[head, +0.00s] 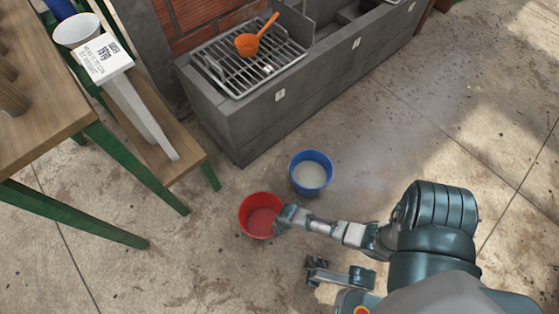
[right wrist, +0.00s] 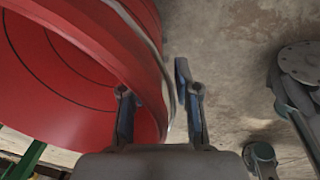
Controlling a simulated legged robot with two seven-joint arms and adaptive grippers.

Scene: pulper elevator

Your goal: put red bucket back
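The red bucket (head: 247,226) stands upright on the floor in the head view, left of and in front of the blue bucket. Its red wall and rim (right wrist: 92,35) fill the left of the right wrist view. My right gripper (head: 284,217) is at the bucket's right rim. In the right wrist view its fingers (right wrist: 158,105) are apart, one on each side of the rim, with a visible gap. My left gripper (head: 316,272) is low in the head view, apart from the bucket; its finger opening is not clear.
A blue bucket (head: 311,176) with pale contents stands close behind the red one. A grey concrete stove (head: 232,135) carries a metal grate and an orange ladle (head: 247,44). A wooden bench (head: 165,165) with green legs is at left. Floor at right is clear.

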